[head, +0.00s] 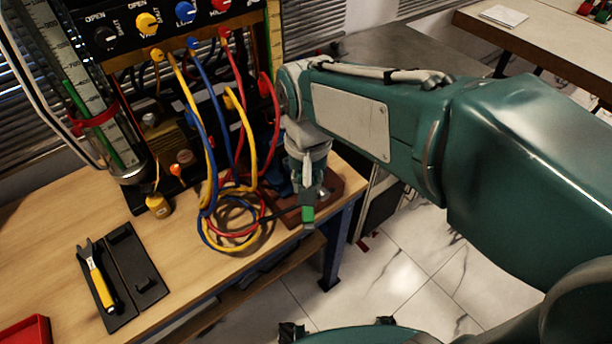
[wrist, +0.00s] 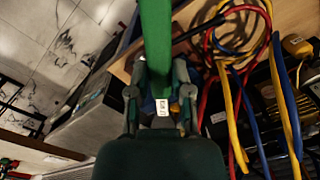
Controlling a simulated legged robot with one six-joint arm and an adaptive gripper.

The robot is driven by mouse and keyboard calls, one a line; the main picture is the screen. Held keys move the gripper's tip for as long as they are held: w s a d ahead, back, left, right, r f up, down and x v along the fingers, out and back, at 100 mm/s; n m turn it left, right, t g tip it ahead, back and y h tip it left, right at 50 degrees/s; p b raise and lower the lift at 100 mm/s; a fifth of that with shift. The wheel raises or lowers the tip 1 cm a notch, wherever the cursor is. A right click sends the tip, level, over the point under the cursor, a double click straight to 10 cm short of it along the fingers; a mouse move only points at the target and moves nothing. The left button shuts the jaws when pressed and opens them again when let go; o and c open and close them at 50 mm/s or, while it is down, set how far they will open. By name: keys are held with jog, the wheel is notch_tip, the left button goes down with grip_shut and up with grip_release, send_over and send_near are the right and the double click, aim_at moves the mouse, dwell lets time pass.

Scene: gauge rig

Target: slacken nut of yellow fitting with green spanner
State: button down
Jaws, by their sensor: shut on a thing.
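My gripper (head: 307,188) points down at the right end of the bench, beside the hose loops. It is shut on the green spanner (head: 308,214), whose green handle sticks out below the fingers. In the wrist view the green handle (wrist: 157,40) runs from the top edge down between my two fingers (wrist: 160,98), with a small white label near its lower end. The spanner's jaw is hidden or too dark to tell. A yellow fitting (head: 156,55) shows on the rig panel under the yellow knob. Whether the spanner touches any nut cannot be seen.
Yellow, blue and red hoses (head: 236,238) hang in loops left of my gripper. A yellow-handled spanner (head: 101,286) lies on a black holder (head: 122,240), with a red tray (head: 27,333) at the lower left. The bench front (head: 190,287) is clear. A glass column (head: 78,70) stands left.

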jog(key=shift+a, duration=0.1)
jog(key=shift+a, duration=0.7)
jog(key=shift+d+f, duration=0.1)
jog(key=shift+d, duration=0.05)
jog(key=f, duration=0.1)
jog(key=w+f, duration=0.1)
jog(key=f, duration=0.1)
jog(key=shift+w+f, duration=0.25)
jog(key=shift+w, duration=0.2)
dwell(0.6)
jog(key=shift+w, duration=0.95)
